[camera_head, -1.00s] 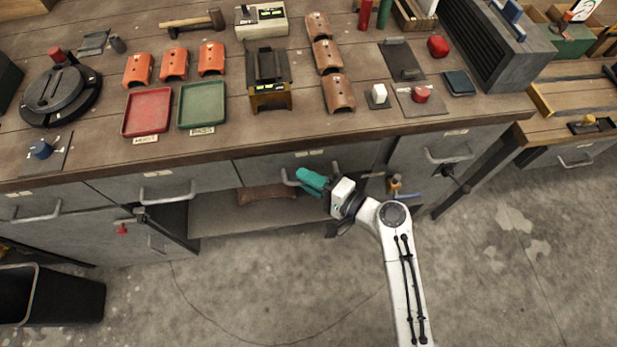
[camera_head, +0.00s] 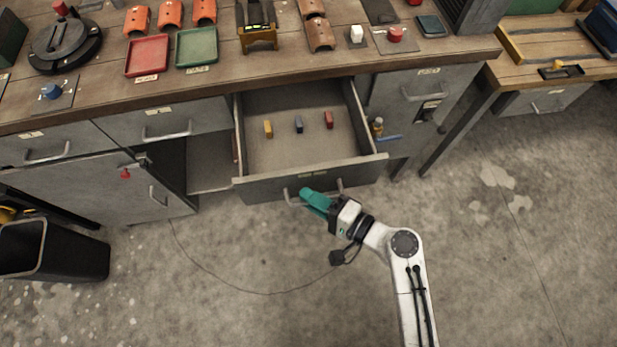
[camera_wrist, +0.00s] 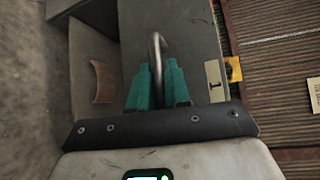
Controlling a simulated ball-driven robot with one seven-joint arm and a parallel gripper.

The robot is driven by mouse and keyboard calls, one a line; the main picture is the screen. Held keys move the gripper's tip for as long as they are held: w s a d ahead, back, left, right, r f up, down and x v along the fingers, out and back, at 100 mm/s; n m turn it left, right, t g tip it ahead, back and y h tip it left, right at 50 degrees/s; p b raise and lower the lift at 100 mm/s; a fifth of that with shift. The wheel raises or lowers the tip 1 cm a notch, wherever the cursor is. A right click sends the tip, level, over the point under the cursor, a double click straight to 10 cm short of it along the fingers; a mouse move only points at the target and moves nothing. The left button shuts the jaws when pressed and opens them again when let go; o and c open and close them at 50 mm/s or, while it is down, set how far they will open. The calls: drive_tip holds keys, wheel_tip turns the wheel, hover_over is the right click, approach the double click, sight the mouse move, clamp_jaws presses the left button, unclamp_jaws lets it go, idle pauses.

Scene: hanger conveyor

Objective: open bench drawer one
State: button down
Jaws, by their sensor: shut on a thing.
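A grey bench drawer (camera_head: 275,186) stands pulled out from under the wooden bench top in the head view. My gripper (camera_head: 309,196) has green fingers closed at the drawer's bar handle (camera_head: 290,197), in front of the drawer face. In the wrist view, the metal handle (camera_wrist: 157,62) runs between my green fingers (camera_wrist: 158,88). A pale label (camera_wrist: 215,82) with a mark like a 1 is on the grey front beside them.
Closed drawers (camera_head: 165,121) lie to the left, and a grey cabinet front (camera_head: 420,95) to the right. A black bin (camera_head: 60,262) stands on the floor at the left. Trays and tiles sit on the bench top (camera_head: 110,90). The concrete floor before the drawer is clear.

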drive_tip(key=shift+s+d, duration=0.25)
drive_tip(key=shift+s, duration=0.55)
drive_tip(key=shift+s+d, duration=0.25)
drive_tip(key=shift+s, duration=0.6)
drive_tip(key=shift+s+d, duration=0.25)
drive_tip(key=shift+s, duration=0.55)
drive_tip(key=c, duration=1.2)
unclamp_jaws()
drive_tip(key=b+v, duration=0.1)
drive_tip(key=v, duration=0.9)
drive_tip(key=shift+s+d, duration=0.2)
drive_tip(key=shift+d, duration=0.15)
drive_tip(key=shift+f, duration=0.1)
